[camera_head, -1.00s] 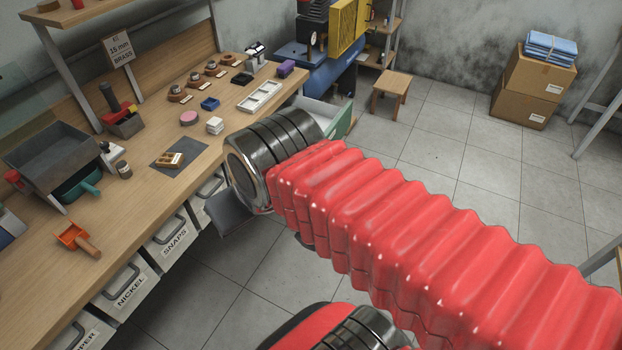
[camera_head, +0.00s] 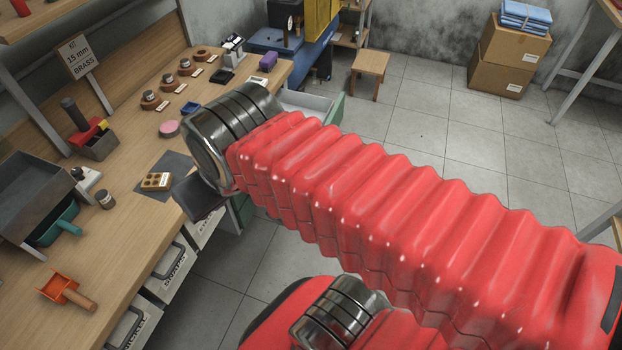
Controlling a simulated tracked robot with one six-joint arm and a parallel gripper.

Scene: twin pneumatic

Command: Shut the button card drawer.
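A drawer (camera_head: 308,103) with a green front (camera_head: 339,109) stands pulled out from the far end of the workbench, its pale inside partly showing. My red sleeved arm covers most of it, and no label on it shows, so I cannot confirm that it is the button card drawer. Another green panel (camera_head: 241,211) shows below my wrist; I cannot tell if it belongs to the same drawer. The dark end of my gripper (camera_head: 199,199) points down near the bench's front edge, left of the open drawer. Its fingers are not clearly visible, and contact cannot be made out.
The wooden bench (camera_head: 125,235) carries an orange scoop (camera_head: 60,289), a grey hopper (camera_head: 35,200), a brass block (camera_head: 156,181) and small parts. White labelled drawers (camera_head: 172,268) line its front. A stool (camera_head: 370,66) and cartons (camera_head: 509,58) stand behind. The tiled floor (camera_head: 450,140) is open.

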